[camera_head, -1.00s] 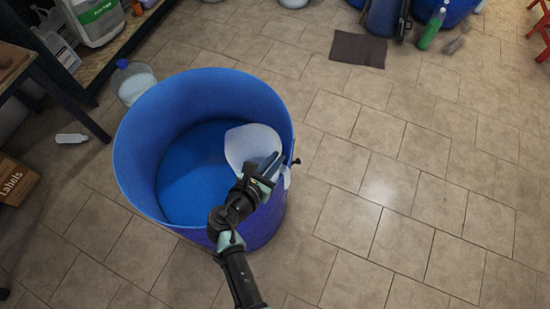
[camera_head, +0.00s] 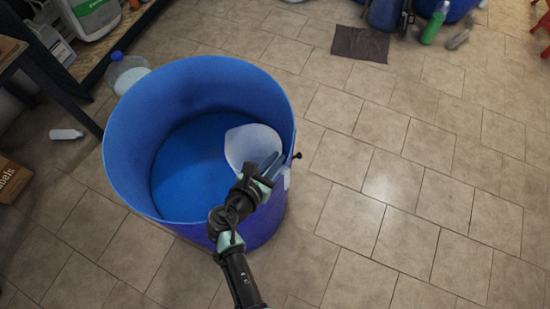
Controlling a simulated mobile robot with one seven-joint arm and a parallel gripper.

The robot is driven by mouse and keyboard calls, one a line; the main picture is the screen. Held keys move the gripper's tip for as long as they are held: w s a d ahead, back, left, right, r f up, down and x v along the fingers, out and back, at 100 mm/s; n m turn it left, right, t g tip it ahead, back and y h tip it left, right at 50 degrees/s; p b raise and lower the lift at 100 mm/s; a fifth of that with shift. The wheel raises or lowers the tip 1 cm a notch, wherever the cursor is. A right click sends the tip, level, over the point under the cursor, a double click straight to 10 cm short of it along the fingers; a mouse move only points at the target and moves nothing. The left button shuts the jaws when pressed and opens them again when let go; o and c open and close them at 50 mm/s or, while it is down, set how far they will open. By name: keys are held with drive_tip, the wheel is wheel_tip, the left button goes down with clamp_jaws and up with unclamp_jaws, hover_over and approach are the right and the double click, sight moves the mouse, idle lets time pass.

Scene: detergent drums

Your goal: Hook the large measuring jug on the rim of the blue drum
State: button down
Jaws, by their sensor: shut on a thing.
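The blue drum (camera_head: 125,165) stands open on the tiled floor, left of the picture's middle. The large measuring jug (camera_head: 250,143) is whitish and translucent. It shows inside the drum's outline, near the right part of the rim. My gripper (camera_head: 270,168) is shut on the jug at its lower right side. The gripper and arm cover part of the jug and of the near right rim. A pale piece, perhaps the jug's handle, shows at the rim's outer side. I cannot tell whether the jug touches the rim.
A clear bottle with a blue cap (camera_head: 127,74) stands behind the drum. A small white bottle (camera_head: 66,134) lies on the floor at left, near a cardboard box (camera_head: 12,180). A brown mat (camera_head: 360,44) and a green bottle (camera_head: 435,22) are at the back. The floor at right is clear.

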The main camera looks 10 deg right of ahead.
drive_tip(key=shift+f+b, duration=0.4)
drive_tip(key=shift+f, duration=0.3)
drive_tip(key=c, duration=0.9)
unclamp_jaws()
drive_tip(key=v, duration=1.3)
drive_tip(key=shift+f, duration=0.1)
